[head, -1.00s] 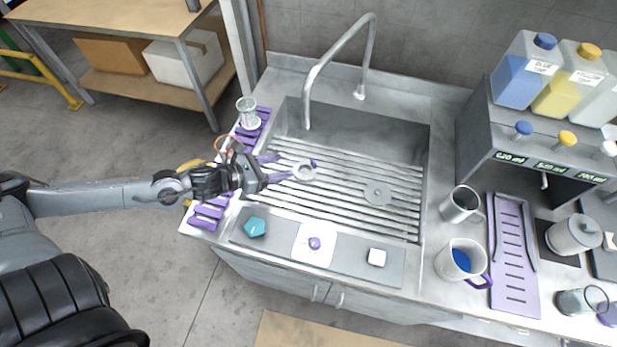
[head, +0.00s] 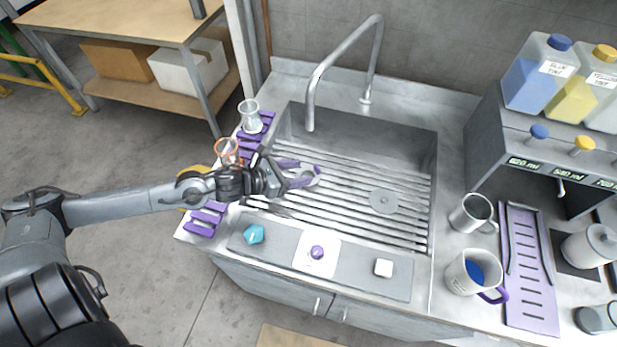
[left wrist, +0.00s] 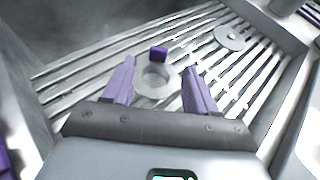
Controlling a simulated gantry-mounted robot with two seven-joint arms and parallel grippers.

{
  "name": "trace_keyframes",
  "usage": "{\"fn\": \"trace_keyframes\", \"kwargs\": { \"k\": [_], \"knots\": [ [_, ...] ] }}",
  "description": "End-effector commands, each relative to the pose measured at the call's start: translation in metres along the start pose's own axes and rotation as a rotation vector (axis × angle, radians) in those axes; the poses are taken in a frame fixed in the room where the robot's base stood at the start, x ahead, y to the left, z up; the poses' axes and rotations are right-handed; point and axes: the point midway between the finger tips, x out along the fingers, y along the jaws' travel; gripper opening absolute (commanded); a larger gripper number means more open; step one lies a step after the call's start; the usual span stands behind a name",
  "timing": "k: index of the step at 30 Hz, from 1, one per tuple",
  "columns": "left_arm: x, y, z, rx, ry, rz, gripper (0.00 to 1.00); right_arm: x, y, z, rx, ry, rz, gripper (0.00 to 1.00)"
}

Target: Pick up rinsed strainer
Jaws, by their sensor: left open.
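The strainer (head: 313,176) is a small pale round cup with a purple tab, resting on the sink's slatted rack. In the head view my left gripper (head: 309,174) is at it, partly covering it. In the left wrist view the strainer (left wrist: 155,84) sits between and slightly beyond the two purple fingers of the left gripper (left wrist: 158,88). The fingers are open, with visible gaps on both sides of the cup. The purple tab points away from the gripper. My right gripper is not in view.
A flat grey disc (head: 384,201) lies on the rack to the right. The faucet (head: 313,95) arches behind. A purple rack (head: 203,222) with glassware (head: 250,117) stands left of the sink. Mugs (head: 472,272) and a dispenser (head: 520,150) are at right.

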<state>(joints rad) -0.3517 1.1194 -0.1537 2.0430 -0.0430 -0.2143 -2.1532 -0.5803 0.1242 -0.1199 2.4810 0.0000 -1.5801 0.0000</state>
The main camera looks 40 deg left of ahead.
Motion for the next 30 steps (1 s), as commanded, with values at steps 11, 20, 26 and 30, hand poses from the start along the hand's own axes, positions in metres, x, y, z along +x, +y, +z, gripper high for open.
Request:
{"fn": "trace_keyframes", "kwargs": {
  "k": [11, 20, 26, 30],
  "knots": [
    [0.025, 0.002, 0.000, -0.002, -0.005, 0.002, 0.57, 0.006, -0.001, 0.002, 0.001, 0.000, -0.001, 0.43],
    [0.050, 0.002, -0.001, -0.001, -0.002, 0.001, 0.57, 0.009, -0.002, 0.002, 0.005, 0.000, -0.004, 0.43],
    [0.053, 0.002, -0.001, 0.001, 0.000, -0.001, 0.57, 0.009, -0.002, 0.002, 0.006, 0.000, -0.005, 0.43],
    [0.052, 0.002, -0.001, 0.001, 0.000, -0.001, 0.54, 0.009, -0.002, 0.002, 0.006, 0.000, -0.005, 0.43]
  ]
}}
